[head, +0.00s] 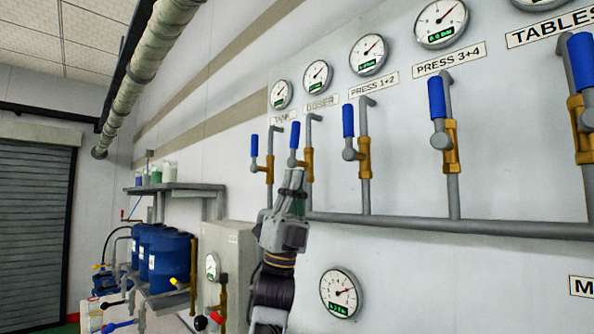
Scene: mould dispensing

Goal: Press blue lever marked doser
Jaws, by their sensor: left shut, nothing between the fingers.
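The blue doser lever (294,135) stands upright on its brass valve, below the sign marked DOSER (322,102) and its round gauge (317,76). My left gripper (292,178) reaches up from below with its fingers shut and empty. Its fingertips lie just under the doser lever's lower end in the picture and cover part of the valve; I cannot tell whether they touch. The tank lever (254,145) stands upright just left of it. My right gripper is not in view.
More upright blue levers stand to the right, under PRESS 1+2 (374,86) and PRESS 3+4 (449,59). A grey horizontal pipe (420,222) runs below them. A grey box (230,262), blue barrels (165,255) and a shelf (180,187) are at the left.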

